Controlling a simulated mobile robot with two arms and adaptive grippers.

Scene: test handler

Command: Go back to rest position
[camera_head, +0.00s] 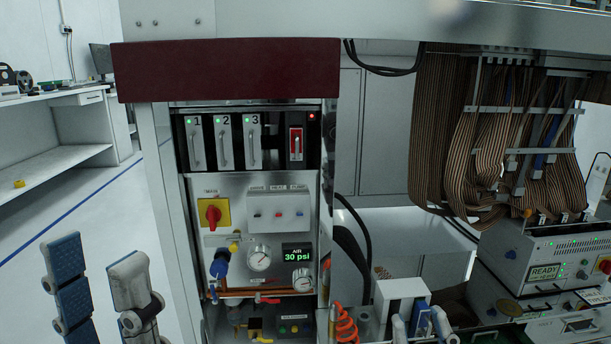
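My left gripper (100,285) is at the lower left, in front of the white floor and beside the cabinet. Its two fingers point up and stand apart, one showing blue pads, the other grey-white. Nothing is between them. My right gripper (420,326) is at the bottom edge, right of the orange coiled hose; only its fingertips show. The rest of this gripper is cut off by the frame.
The test handler's cabinet panel (228,240) has switches, gauges and a "30 psi" display (298,255). An orange coiled hose (346,325) and a white box (402,290) are near the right gripper. Ribbon cables (440,130) hang above the tester units (545,250). Open floor lies left.

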